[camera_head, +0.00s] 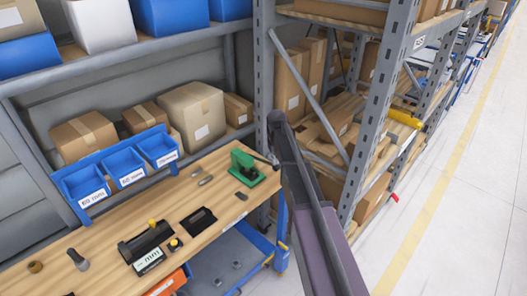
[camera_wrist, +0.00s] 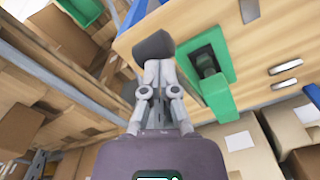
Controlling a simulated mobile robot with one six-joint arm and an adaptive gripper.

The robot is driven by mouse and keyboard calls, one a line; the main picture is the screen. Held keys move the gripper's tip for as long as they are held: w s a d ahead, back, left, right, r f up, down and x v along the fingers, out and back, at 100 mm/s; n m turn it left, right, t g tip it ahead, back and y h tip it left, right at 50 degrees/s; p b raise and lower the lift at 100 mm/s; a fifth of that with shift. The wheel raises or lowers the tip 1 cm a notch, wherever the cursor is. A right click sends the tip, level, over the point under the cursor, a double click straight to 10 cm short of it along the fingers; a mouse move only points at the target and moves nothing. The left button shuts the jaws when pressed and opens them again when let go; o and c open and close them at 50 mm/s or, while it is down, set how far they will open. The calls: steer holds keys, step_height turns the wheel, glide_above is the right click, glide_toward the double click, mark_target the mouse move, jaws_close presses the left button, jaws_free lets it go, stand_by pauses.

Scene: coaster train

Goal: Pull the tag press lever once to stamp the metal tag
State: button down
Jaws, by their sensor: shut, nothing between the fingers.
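The green tag press (camera_head: 247,166) stands near the right end of the wooden bench. Its dark lever (camera_head: 262,158) reaches out to the right, toward my arm. In the wrist view the green press (camera_wrist: 217,88) is right of my fingers. My gripper (camera_wrist: 156,66) is shut, with its grey fingers drawn together and nothing between them. A dark grey rounded block (camera_wrist: 153,45) shows at the fingertips; I cannot tell whether it is part of the lever or touches the fingers. In the head view my arm hides the fingertips. I cannot make out the metal tag in the press.
Small metal pieces (camera_head: 205,181) lie left of the press. A black tray (camera_head: 198,220) and a black device with a yellow knob (camera_head: 146,241) are farther left. Blue bins (camera_head: 126,168) line the bench's back. A grey rack post (camera_head: 265,70) stands close behind the press.

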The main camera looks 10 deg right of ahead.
steer(key=shift+s+d+f+b, duration=0.1)
steer(key=shift+s+f+b, duration=0.05)
steer(key=shift+f+b, duration=0.3)
steer(key=shift+r, duration=0.15)
step_height(320, 180, up, 13)
steer(key=p, duration=1.3)
stand_by(0.9)
steer(key=shift+f, duration=0.2)
steer(key=s+f+b, duration=0.4)
steer(key=s, duration=0.5)
steer(key=s+a+f+b, duration=0.1)
steer(key=s+f+b, duration=0.3)
steer(key=s, duration=0.5)
steer(key=s+a+f+m+b, duration=0.1)
steer(key=s+f+b, duration=0.4)
steer(key=s, duration=0.3)
steer(key=shift+s+a, duration=0.25)
steer(key=shift+s, duration=0.15)
